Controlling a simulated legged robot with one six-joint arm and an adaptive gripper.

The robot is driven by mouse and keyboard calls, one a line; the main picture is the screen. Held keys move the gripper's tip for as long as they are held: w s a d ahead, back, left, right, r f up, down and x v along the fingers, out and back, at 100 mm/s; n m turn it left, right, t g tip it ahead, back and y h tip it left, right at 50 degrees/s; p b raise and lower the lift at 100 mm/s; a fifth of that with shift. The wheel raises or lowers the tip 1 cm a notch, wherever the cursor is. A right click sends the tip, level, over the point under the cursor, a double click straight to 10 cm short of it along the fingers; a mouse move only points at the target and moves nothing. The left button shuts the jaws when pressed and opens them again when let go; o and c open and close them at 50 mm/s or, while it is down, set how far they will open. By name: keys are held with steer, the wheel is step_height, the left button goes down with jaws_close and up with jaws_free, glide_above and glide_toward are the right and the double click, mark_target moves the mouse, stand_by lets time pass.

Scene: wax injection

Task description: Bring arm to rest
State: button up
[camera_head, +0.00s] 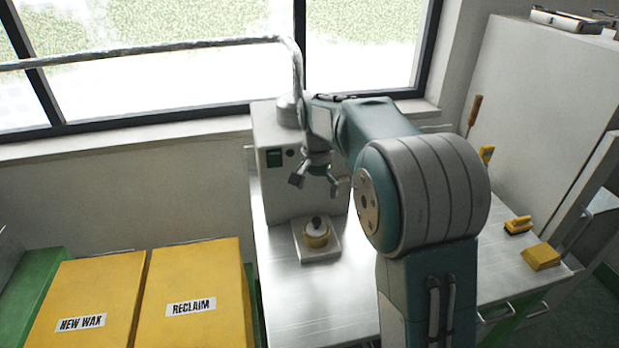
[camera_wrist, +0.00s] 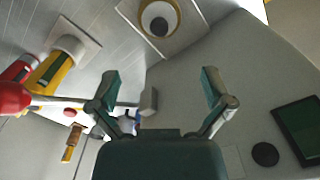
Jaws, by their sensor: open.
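My gripper (camera_head: 317,186) hangs from my raised, bent arm in front of the grey machine (camera_head: 283,207). Its two fingers are spread apart with nothing between them. In the wrist view, my gripper (camera_wrist: 161,88) also shows open and empty. A round yellow piece (camera_head: 316,236) with a dark knob on top sits on a pale square plate (camera_head: 328,253) below my gripper, with a gap between. The yellow piece also shows at the top of the wrist view (camera_wrist: 174,20). My arm hides part of the bench behind it.
The steel bench (camera_head: 300,303) is clear in front of the plate. Yellow bins marked NEW WAX (camera_head: 100,285) and RECLAIM (camera_head: 205,275) stand left. A yellow block (camera_head: 541,257) and a yellow brush-like tool (camera_head: 518,225) lie right. A pipe (camera_head: 180,46) runs from the machine's top past the window.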

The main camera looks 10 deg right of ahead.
steer(key=s+r+n+t, duration=0.1)
steer(key=s+r+n, duration=0.1)
steer(key=s+r, duration=0.35)
steer(key=s+r+n+t, duration=0.2)
steer(key=s+r, duration=0.1)
steer(key=s, duration=0.6)
steer(key=s+f+n+t, duration=0.2)
steer(key=s+n, duration=0.1)
steer(key=s, duration=1.2)
steer(key=shift+s+f+t, duration=0.3)
steer(key=shift+s+f, duration=0.05)
